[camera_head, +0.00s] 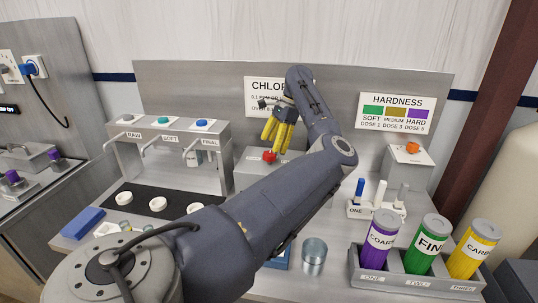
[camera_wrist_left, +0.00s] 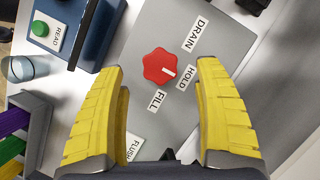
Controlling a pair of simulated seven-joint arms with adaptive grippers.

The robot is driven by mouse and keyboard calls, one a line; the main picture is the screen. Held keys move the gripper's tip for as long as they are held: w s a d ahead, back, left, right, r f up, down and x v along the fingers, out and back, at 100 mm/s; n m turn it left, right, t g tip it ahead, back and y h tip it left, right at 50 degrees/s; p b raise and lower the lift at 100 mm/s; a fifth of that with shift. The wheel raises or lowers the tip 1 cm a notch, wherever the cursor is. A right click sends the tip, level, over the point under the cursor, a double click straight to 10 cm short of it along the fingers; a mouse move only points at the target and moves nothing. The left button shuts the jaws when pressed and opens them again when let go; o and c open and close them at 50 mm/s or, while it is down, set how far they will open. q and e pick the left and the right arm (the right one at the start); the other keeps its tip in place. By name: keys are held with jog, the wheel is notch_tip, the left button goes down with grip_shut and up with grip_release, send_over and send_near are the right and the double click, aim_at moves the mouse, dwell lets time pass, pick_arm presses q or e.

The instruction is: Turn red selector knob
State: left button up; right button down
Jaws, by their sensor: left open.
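The red selector knob (camera_wrist_left: 159,67) sits on a grey panel (camera_wrist_left: 205,95) with labels DRAIN, HOLD and FILL in the left wrist view. Its white pointer line points toward HOLD. In the head view the red knob (camera_head: 269,156) shows just below my left gripper (camera_head: 275,140). In the left wrist view my left gripper (camera_wrist_left: 160,80) is open, with its yellow fingers on either side of the knob and apart from it. A FLUSH label (camera_wrist_left: 133,148) is partly hidden behind a finger. My right gripper is not in view.
A blue box with a green READ button (camera_wrist_left: 40,28) and a clear glass (camera_head: 313,256) are nearby. A rack (camera_head: 420,285) holds purple, green and yellow tubes at the front right. A dispenser (camera_head: 175,130) with taps stands left of the panel.

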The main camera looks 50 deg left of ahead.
aim_at(269, 153)
pick_arm(q)
jog(key=shift+x, duration=2.1)
jog(key=c, duration=1.2)
